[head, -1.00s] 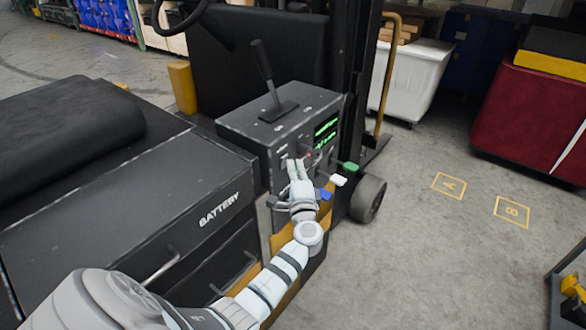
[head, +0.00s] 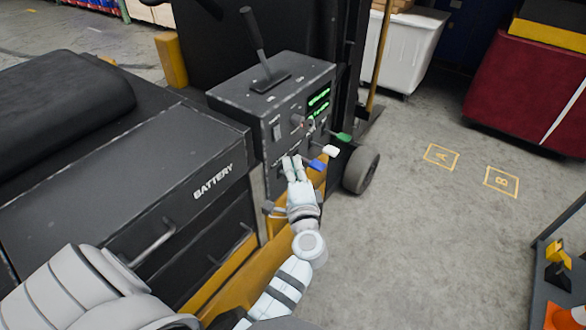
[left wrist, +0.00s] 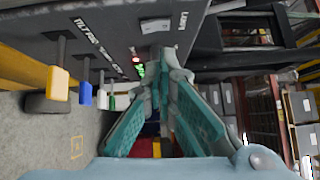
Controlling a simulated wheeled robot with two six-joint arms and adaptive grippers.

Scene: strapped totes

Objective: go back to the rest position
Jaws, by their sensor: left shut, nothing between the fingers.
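My left gripper (head: 291,160) is shut and empty in front of the forklift's control box (head: 280,95), close to its lower face. In the left wrist view the fingers (left wrist: 163,65) meet ahead of the camera, below the box's labelled face (left wrist: 110,30). Blue (head: 317,164), white (head: 331,150) and green (head: 342,136) levers stick out just right of the gripper. A yellow lever (left wrist: 58,83) also shows in the left wrist view. My right gripper is not in view.
A black battery housing (head: 110,180) with drawer handles lies left of my arm. A wheel (head: 361,170) is right of the levers. The floor beyond has marked squares A (head: 441,156) and B (head: 502,181). A red tote (head: 525,90) and a white bin (head: 405,50) stand behind. A dark rack (head: 560,260) is at right.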

